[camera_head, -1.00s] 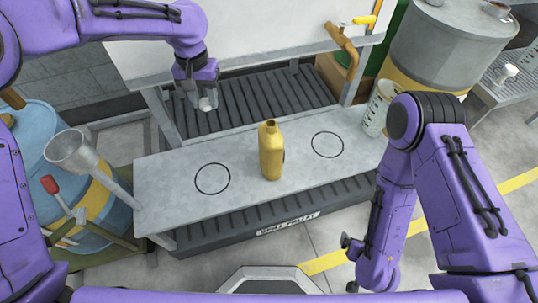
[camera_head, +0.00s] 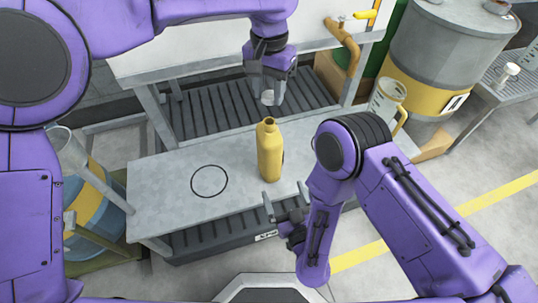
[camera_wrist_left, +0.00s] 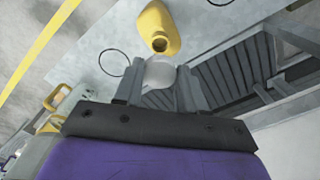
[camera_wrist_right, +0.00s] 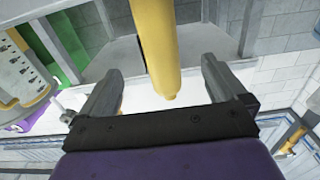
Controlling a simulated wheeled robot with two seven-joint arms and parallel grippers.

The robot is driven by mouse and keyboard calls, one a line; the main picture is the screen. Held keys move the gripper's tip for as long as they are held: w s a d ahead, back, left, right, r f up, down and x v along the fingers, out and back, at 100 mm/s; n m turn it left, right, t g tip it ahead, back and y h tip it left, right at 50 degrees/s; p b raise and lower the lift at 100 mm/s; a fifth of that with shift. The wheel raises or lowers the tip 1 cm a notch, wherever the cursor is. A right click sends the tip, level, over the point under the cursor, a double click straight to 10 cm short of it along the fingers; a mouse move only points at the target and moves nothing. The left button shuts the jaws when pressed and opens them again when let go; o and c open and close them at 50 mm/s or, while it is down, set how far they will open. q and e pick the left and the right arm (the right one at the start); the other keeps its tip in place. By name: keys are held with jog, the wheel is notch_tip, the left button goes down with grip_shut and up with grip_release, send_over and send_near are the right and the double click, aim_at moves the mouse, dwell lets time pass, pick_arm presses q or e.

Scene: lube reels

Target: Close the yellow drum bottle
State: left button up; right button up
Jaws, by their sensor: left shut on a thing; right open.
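The yellow drum bottle (camera_head: 270,152) stands upright on the grey bench, its neck open at the top. It also shows in the left wrist view (camera_wrist_left: 159,24) and, cut off, in the right wrist view (camera_wrist_right: 152,40). My left gripper (camera_head: 268,88) is shut on a pale round cap (camera_head: 267,98), which also shows between the fingers in the left wrist view (camera_wrist_left: 160,72). In the head view this cap appears just above the bottle's mouth, apart from it. My right gripper (camera_head: 283,215) is open, low at the bench's front edge, with the bottle ahead between its fingers in its wrist view.
The bench (camera_head: 165,195) has a drawn circle (camera_head: 209,181) left of the bottle; my right arm covers its right part. A clear jug (camera_head: 386,98) stands at the right end. A blue drum with a funnel (camera_head: 68,150) is at left. A brown pipe (camera_head: 350,45) stands behind.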

aim_at(275, 169)
jog(key=x, duration=1.1)
jog(key=shift+w, duration=0.1)
jog(key=c, duration=1.5)
pick_arm(q)
jog(key=shift+s+f, duration=0.1)
jog(key=shift+f, duration=2.45)
